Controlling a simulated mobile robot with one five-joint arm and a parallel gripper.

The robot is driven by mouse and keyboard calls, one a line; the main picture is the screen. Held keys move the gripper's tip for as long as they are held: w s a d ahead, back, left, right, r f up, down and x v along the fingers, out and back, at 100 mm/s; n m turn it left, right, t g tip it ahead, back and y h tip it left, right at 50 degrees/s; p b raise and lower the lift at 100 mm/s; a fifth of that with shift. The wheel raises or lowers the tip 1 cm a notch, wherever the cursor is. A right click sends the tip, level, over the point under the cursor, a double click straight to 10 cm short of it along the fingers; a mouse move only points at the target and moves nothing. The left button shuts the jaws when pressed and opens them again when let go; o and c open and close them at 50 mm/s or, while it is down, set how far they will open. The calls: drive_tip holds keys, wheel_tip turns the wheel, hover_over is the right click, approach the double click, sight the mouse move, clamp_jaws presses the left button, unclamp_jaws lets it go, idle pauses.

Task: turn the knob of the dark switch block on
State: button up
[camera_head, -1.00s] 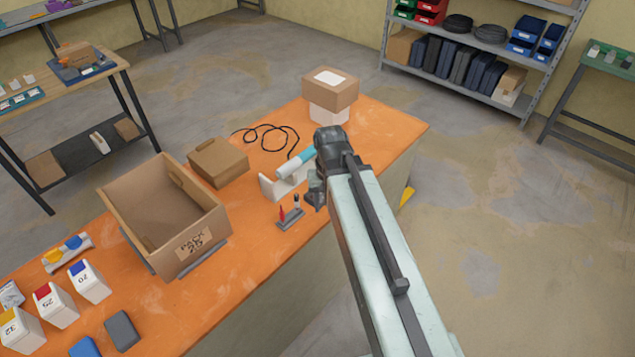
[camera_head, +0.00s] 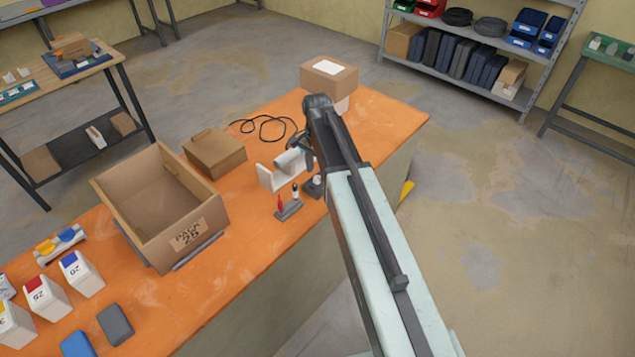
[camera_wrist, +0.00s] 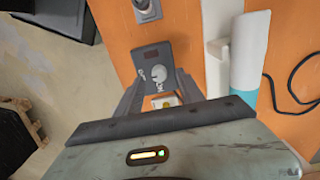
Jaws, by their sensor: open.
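The dark switch block (camera_wrist: 152,60) lies on the orange bench top in the wrist view, just ahead of my gripper (camera_wrist: 160,82). A round pale knob (camera_wrist: 158,74) is on its face, with white lettering around it. The two fingers are apart, one on each side of the block's near part; whether they touch it cannot be told. A small yellow and white part (camera_wrist: 165,101) shows between the fingers. In the head view the block (camera_head: 314,187) shows small and dark beside my arm, its knob too small to read.
A small stand with a red and a dark tool (camera_head: 289,207) is beside the block. A white holder with a cylinder (camera_head: 275,177) stands behind, with a black cable (camera_head: 262,128). An open carton (camera_head: 150,200) is at left. The bench's right edge is close.

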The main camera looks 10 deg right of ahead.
sight(317, 179)
wheel_tip(317, 179, down, 2)
drive_tip(key=shift+f+b, duration=0.25)
drive_tip(key=shift+b, duration=0.3)
drive_tip(key=shift+r, duration=0.15)
drive_tip(key=shift+c, duration=0.4)
